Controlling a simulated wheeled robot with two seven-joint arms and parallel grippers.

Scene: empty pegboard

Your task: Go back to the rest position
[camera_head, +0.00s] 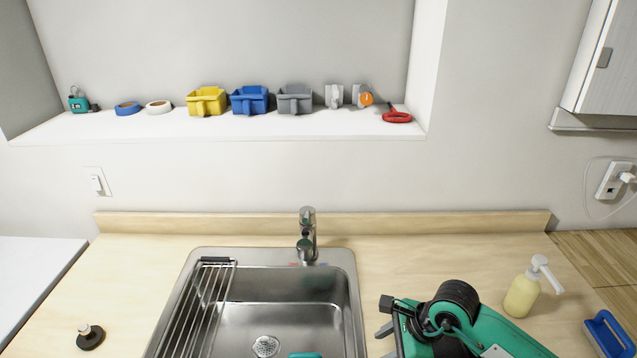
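My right arm comes in at the bottom right, teal and black, over the counter just right of the sink. Its gripper (385,342) points left, toward the sink's right rim. Two grey fingertips show with a gap between them, and nothing is seen in the gap. My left gripper is not in view. A small teal patch shows at the bottom edge in front of the sink; I cannot tell what it belongs to.
The sink (345,290) has a drying rack (205,300) and a faucet (307,235). A soap bottle (522,296) and a blue object (608,333) stand right of my arm. A black stopper (90,338) lies left. The shelf (160,128) holds bins, tape and tools.

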